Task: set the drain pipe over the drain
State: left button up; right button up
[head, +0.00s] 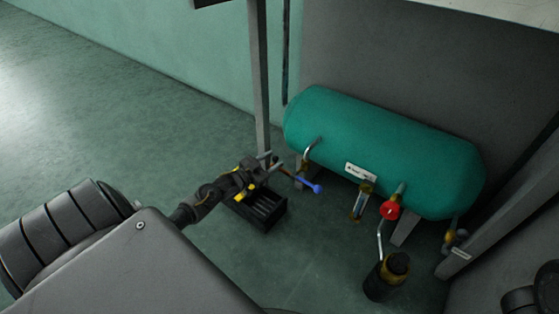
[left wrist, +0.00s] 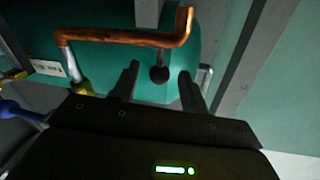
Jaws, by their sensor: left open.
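The copper drain pipe (left wrist: 120,37) runs across the top of the left wrist view and bends at its right end. A dark round knob (left wrist: 158,74) on a short stem hangs from it. My left gripper (left wrist: 158,82) is open, and the knob appears between its fingertips; I cannot tell whether they touch. In the head view my left gripper (head: 268,163) is beside the left end of the teal tank (head: 385,150), largely hiding the pipe (head: 289,173). The drain seems to be the black slatted box (head: 266,207) on the floor below the gripper. My right gripper is not seen.
A blue handle (head: 314,187) sticks out just right of my left gripper. A red valve (head: 390,210) and a sight glass (head: 361,202) hang on the tank front. A grey post (head: 259,80) rises behind the gripper. Floor at left is clear.

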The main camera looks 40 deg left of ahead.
pick_arm(q)
jog(key=shift+w+d+b, duration=0.2)
jog(key=shift+w+b, duration=0.1)
jog(key=shift+w, duration=0.6)
jog(key=shift+w+d+b, duration=0.15)
jog(key=shift+w+b, duration=0.15)
jog(key=shift+w, duration=0.6)
grip_shut()
